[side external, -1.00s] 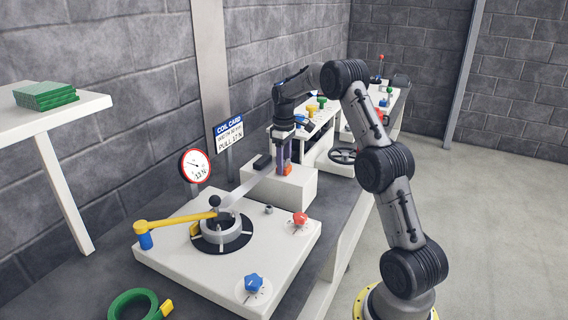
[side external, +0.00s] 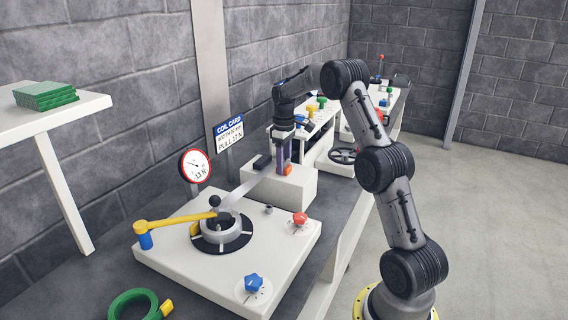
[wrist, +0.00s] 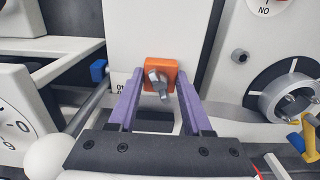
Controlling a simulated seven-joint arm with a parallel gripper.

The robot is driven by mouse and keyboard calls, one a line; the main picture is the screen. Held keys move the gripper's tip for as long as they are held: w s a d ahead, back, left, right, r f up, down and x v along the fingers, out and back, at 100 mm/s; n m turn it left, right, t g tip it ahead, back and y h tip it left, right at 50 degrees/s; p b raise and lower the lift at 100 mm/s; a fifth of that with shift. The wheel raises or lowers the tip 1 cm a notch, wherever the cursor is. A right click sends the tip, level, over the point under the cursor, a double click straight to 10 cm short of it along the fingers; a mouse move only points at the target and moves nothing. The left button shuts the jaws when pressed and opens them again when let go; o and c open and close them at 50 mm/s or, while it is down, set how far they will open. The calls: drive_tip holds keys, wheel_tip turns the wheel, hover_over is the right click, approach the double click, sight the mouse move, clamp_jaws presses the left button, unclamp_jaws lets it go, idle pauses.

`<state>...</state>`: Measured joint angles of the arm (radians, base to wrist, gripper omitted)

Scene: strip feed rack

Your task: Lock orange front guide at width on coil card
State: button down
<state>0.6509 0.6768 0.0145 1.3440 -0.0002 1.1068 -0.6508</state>
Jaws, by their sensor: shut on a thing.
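The orange front guide (wrist: 160,66) is a small block with a grey clamp lever (wrist: 157,82) on its face. In the side view the guide (side external: 287,170) sits on a white block (side external: 285,188), partly hidden by my fingers. My gripper (wrist: 160,77) has its two purple fingers on either side of the guide and is shut on it. In the side view my gripper (side external: 285,163) points down at the block. The coil card (side external: 229,132) hangs on a post; it reads a width, too small to be sure of, and PULL 17 N.
A grey strip (side external: 252,183) runs from the block to a round hub (side external: 221,229) with a yellow crank (side external: 175,222). A dial (side external: 195,166) stands behind it. Red (side external: 300,218) and blue (side external: 254,283) knobs sit on the white plate. A green ring (side external: 133,303) lies in front.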

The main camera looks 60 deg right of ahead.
drive_tip(key=shift+w, duration=1)
drive_tip(key=shift+c, duration=1.6)
unclamp_jaws()
wheel_tip(320, 180, up, 14)
drive_tip(key=shift+a, duration=0.1)
